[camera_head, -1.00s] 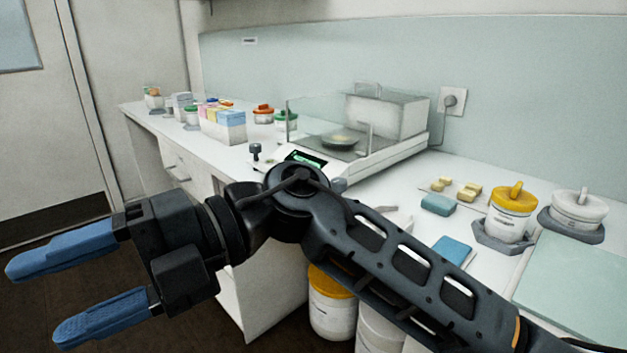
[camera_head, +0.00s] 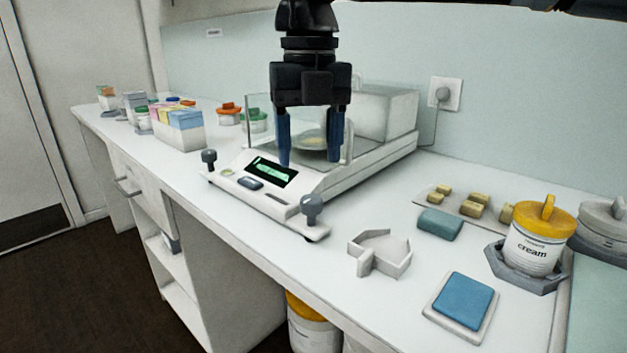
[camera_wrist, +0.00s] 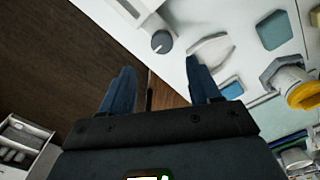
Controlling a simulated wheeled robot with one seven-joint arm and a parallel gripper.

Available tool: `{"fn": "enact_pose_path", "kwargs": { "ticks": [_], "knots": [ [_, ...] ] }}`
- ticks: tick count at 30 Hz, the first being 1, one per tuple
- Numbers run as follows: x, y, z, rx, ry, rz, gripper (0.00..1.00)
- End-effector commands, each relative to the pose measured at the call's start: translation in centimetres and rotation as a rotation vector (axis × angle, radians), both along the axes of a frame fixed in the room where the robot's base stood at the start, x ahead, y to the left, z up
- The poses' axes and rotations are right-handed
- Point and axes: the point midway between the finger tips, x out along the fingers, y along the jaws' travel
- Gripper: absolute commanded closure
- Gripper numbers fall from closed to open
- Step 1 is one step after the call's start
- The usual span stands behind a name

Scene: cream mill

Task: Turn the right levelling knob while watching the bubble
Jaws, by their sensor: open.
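The white balance (camera_head: 345,185) stands on the bench with a lit green display (camera_head: 272,172). Its right levelling knob (camera_head: 312,207), dark grey on a stem, stands at the front right corner; it also shows in the wrist view (camera_wrist: 161,41), beyond my fingertips. A similar left knob (camera_head: 209,156) is at the front left corner. A small round spot (camera_head: 227,171) beside the left knob may be the bubble level; no bubble can be made out. My gripper (camera_head: 309,155) points down, open and empty, in front of the weighing chamber, apart from the right knob.
A grey-white angular holder (camera_head: 380,252), a blue pad on a tray (camera_head: 463,300), a teal block (camera_head: 439,224) and a yellow-lidded cream jar (camera_head: 535,240) lie to the right. Glass panels (camera_head: 262,120) stand behind my gripper. Boxes (camera_head: 180,130) line the left bench.

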Motion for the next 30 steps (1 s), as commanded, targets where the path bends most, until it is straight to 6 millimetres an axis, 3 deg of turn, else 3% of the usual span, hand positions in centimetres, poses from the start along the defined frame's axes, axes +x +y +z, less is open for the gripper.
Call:
{"fn": "enact_pose_path", "kwargs": {
  "ticks": [8, 21, 30],
  "knots": [
    [0.2, -0.3, -1.5, -0.009, -0.006, -0.005, 0.38],
    [0.1, -0.2, -7.4, -0.006, -0.005, -0.004, 0.38],
    [0.1, -0.2, -7.7, -0.007, -0.005, -0.004, 0.4]
  ]
}}
